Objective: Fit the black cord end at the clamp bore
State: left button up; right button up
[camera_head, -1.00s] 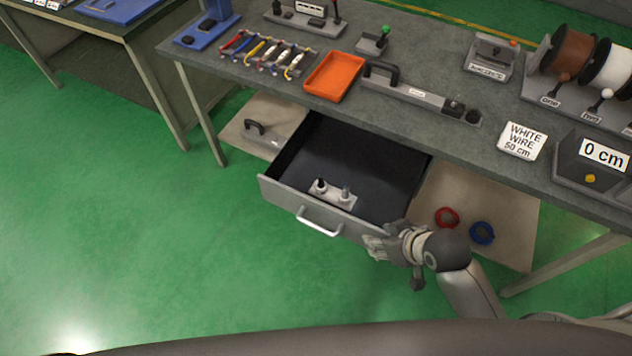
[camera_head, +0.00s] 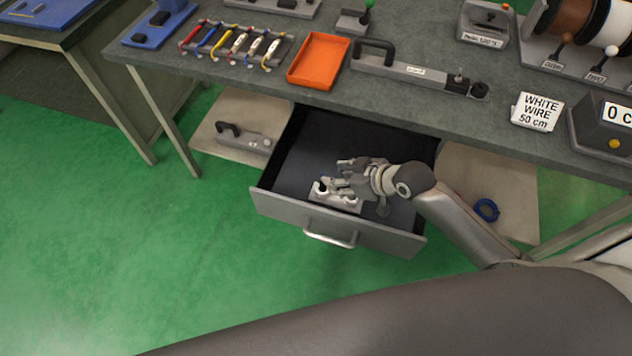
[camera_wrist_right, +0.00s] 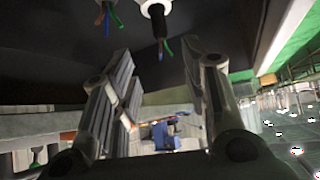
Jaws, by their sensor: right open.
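My right gripper (camera_head: 345,182) is over the open drawer (camera_head: 280,207), at a small white holder (camera_head: 347,205) inside it, partly covering it. In the right wrist view, the black cord end (camera_wrist_right: 158,22), with thin coloured wires at its tip, shows at the top, seated in a white collar. A second cord end (camera_wrist_right: 108,15) with coloured wires is left of it. The gripper (camera_wrist_right: 165,85) is open, with its fingers apart and nothing held between them. I cannot make out the clamp bore. A grey fixture with black blocks (camera_head: 457,85) stands on the bench. My left gripper is not in view.
The bench (camera_head: 420,125) overhangs the drawer. It carries an orange tray (camera_head: 318,62), a rack of coloured wires (camera_head: 235,45), a white wire sign (camera_head: 537,112) and spools (camera_head: 575,22). A blue ring (camera_head: 486,210) lies on the lower shelf, right of the drawer.

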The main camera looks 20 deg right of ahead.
aim_at(323, 186)
jog(key=x, duration=0.5)
jog(key=s+x, duration=0.1)
jog(key=x, duration=0.1)
jog(key=shift+w+f+p, duration=0.2)
jog(key=shift+f+p, duration=0.1)
jog(key=shift+f, duration=0.3)
jog(key=shift+w+a+f, duration=0.25)
jog(key=shift+w+f, duration=0.05)
jog(key=shift+f, duration=0.05)
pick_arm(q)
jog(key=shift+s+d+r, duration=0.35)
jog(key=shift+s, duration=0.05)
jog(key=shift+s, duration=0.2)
pick_arm(e)
grip_shut()
